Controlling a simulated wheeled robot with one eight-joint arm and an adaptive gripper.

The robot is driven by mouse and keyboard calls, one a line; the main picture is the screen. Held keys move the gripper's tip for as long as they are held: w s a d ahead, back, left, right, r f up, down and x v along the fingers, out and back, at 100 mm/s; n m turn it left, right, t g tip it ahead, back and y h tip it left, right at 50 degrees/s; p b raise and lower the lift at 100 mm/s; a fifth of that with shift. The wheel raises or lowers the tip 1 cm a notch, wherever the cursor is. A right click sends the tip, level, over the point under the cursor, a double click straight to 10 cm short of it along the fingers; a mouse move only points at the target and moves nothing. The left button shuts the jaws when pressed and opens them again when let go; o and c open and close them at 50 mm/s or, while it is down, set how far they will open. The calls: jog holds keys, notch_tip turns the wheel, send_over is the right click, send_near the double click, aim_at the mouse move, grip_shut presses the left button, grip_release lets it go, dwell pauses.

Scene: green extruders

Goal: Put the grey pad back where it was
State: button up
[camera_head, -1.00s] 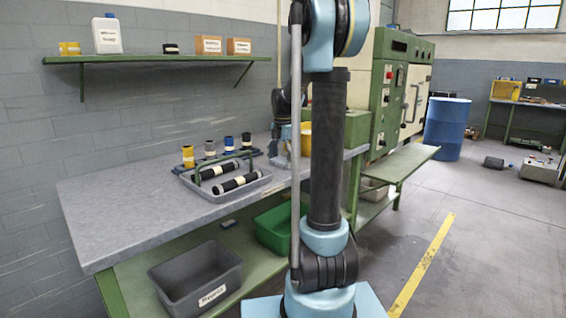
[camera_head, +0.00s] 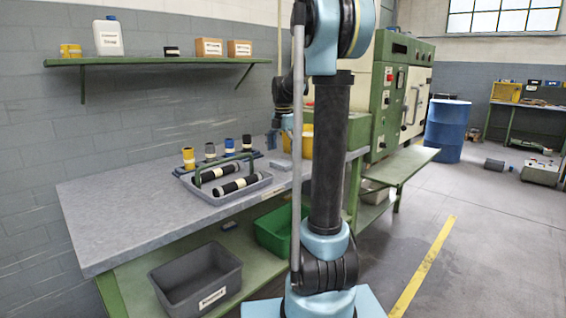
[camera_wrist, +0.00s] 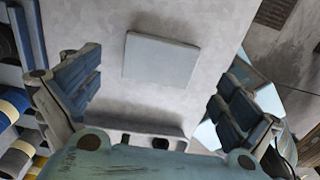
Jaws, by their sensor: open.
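The grey pad (camera_wrist: 160,58) is a flat, light square lying on the grey bench top, seen between my fingers in the wrist view. In the head view it is a small pale slab (camera_head: 287,163) at the far end of the bench, beside the rack of rolls. My gripper (camera_wrist: 155,85) is open and empty, with its blue-padded fingers spread on both sides of the pad's outline.
A grey tray (camera_head: 212,199) with black rollers and a green handle sits on the bench (camera_head: 120,215). Several upright rolls stand in a blue rack (camera_head: 254,154) behind it. A yellow container (camera_head: 307,140) stands right of the pad. The bench's left part is clear.

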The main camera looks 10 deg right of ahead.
aim_at(283, 162)
notch_tip(283, 162, up, 7)
dwell(0.3)
jog(key=s+f+m+t, duration=0.1)
jog(key=s+f+m, duration=0.4)
jog(key=s, duration=0.5)
jog(key=s+f+m, duration=0.3)
jog(key=s+m, duration=0.4)
jog(key=s, duration=0.3)
jog(key=s+f+m+t, duration=0.1)
jog(key=s+f+m, duration=1.2)
jog(key=s+f, duration=0.2)
jog(key=shift+f, duration=0.15)
jog(key=shift+w+f, duration=0.2)
jog(key=shift+w, duration=0.15)
